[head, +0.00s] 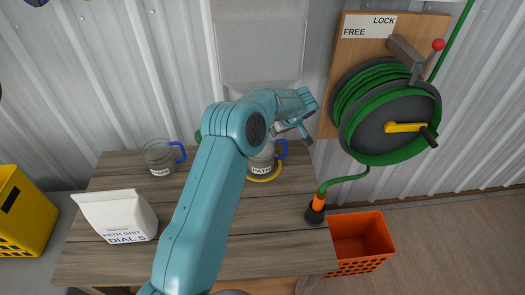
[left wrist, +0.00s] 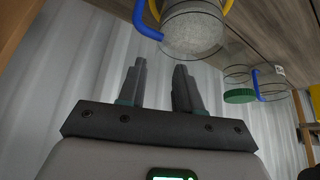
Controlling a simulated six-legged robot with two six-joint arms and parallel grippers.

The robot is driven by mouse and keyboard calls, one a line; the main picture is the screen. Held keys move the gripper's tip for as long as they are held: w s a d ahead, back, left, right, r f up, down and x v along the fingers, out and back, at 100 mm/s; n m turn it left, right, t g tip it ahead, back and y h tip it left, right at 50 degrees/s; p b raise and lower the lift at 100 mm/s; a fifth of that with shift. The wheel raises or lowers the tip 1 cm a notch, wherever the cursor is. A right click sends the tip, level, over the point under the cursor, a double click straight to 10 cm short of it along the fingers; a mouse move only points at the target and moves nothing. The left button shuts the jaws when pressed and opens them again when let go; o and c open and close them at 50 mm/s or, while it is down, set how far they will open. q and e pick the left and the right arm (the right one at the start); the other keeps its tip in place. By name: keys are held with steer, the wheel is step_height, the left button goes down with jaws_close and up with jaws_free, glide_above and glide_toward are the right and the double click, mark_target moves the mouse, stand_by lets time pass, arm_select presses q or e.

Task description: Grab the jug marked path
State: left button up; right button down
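The jug marked PATH (head: 262,163) stands on the wooden table, with a blue handle on its right and a yellow ring around its base. My arm hides part of its left side. In the left wrist view the jug (left wrist: 192,32) is upside down at the top edge, partly cut off, with pale grains inside. My left gripper (head: 303,132) is above and to the right of the jug, near the wall, and not touching it. Its two fingers (left wrist: 160,80) are apart with nothing between them. My right gripper is not in view.
Another jug (head: 159,158) with a blue handle stands at the table's left. A white bag marked PATH GRIT, DIAL 5 (head: 118,216) is at the front left. A hose reel (head: 392,115) hangs right; an orange crate (head: 362,245) and yellow crate (head: 22,212) flank the table (head: 270,235).

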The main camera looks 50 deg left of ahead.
mark_target(266, 152)
arm_select(q)
steer(key=p+x, duration=0.2)
steer(key=x, duration=0.5)
steer(key=shift+w+a+f, duration=0.1)
steer(key=shift+a+f, duration=0.05)
steer(key=shift+f, duration=0.1)
steer(key=c, duration=0.4)
steer(key=shift+a, duration=0.15)
jaws_close()
steer(key=shift+f, duration=0.1)
stand_by(0.4)
